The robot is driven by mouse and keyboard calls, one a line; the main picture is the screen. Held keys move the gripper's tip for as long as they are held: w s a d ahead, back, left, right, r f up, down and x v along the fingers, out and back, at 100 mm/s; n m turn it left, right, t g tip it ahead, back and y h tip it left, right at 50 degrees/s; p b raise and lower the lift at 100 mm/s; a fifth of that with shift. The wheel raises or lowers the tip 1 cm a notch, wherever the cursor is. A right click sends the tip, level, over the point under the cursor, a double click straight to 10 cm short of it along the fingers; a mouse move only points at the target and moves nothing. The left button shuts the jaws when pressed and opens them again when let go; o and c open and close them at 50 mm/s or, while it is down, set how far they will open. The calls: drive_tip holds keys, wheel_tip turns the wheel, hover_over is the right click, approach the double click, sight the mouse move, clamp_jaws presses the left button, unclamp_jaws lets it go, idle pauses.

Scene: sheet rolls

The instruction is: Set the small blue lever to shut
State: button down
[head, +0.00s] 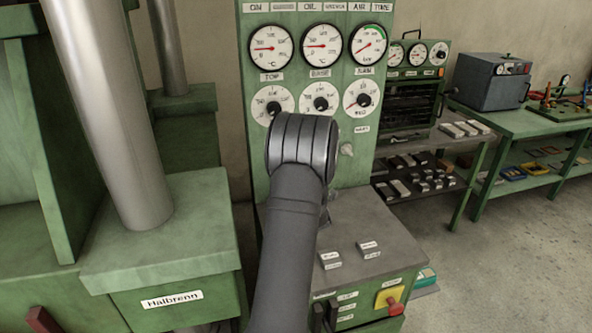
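I cannot clearly make out a small blue lever in the head view. A small blue upright part (585,92) shows on a fixture at the far right edge, too small to tell if it is a lever or how it is set. My dark arm rises from the bottom middle in front of the green gauge panel. My gripper's fingers are hidden behind the arm, so their state does not show. The arm also covers part of the panel and of the grey console top (365,222).
The green panel (343,75) carries several gauges. A yellow block with a red button (392,300) is on the console front. A green machine with a thick metal column (115,120) stands left. A green bench (520,122) holds a grey box (490,82). Floor is clear at lower right.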

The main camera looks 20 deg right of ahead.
drive_tip(key=shift+r, duration=0.1)
idle(0.4)
drive_tip(key=c, duration=1.5)
unclamp_jaws()
drive_tip(key=shift+o, duration=0.2)
drive_tip(key=s+f, duration=0.1)
drive_tip(key=s, duration=0.7)
drive_tip(key=s+f, duration=0.2)
drive_tip(key=s, duration=0.7)
drive_tip(key=shift+f, duration=0.25)
drive_tip(key=w+r, duration=0.3)
drive_tip(key=w, duration=1.4)
drive_tip(key=shift+r, duration=0.2)
